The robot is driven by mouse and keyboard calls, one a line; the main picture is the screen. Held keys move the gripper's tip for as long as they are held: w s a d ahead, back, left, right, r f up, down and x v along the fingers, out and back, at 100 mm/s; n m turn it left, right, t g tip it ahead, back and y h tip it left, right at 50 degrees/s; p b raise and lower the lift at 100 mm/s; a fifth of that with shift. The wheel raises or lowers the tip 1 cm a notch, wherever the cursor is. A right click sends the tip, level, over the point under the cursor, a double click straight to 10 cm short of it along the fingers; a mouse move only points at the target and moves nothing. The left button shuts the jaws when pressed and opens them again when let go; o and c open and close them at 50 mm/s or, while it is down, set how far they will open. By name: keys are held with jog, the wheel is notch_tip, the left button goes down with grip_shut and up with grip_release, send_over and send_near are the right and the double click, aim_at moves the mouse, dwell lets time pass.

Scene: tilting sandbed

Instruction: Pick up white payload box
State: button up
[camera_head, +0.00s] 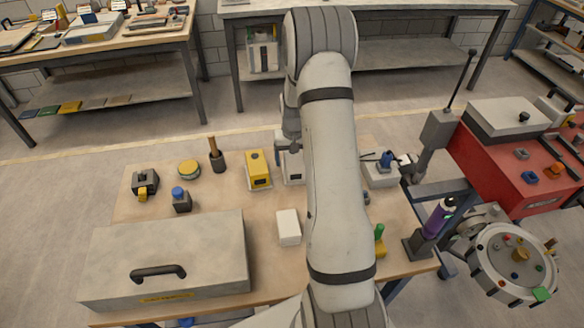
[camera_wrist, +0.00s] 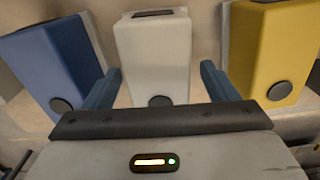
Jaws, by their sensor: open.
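The white payload box (camera_wrist: 153,55) stands in the middle of the wrist view, with a dark slot on top and a dark round disc low on its near face. My gripper (camera_wrist: 161,70) is open, with one blue-grey finger on each side of the white box. I cannot tell whether either finger touches it. In the head view the white box (camera_head: 293,172) shows only partly beside my arm, just right of a yellow box. My gripper (camera_head: 288,148) is mostly hidden there by my arm.
A blue box (camera_wrist: 50,60) and a yellow box (camera_wrist: 270,45) flank the white one closely. The yellow box also shows in the head view (camera_head: 258,170). A plain white block (camera_head: 288,227), a grey handled case (camera_head: 165,255) and a red cabinet (camera_head: 500,165) are nearby.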

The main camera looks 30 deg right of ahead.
notch_tip(320, 180, down, 2)
jog(key=shift+f+b, duration=0.2)
jog(key=shift+b, duration=0.15)
jog(key=shift+r, duration=0.1)
jog(key=shift+c, duration=0.4)
jog(key=c, duration=1.2)
jog(key=shift+c, duration=0.5)
jog(key=shift+r, duration=0.1)
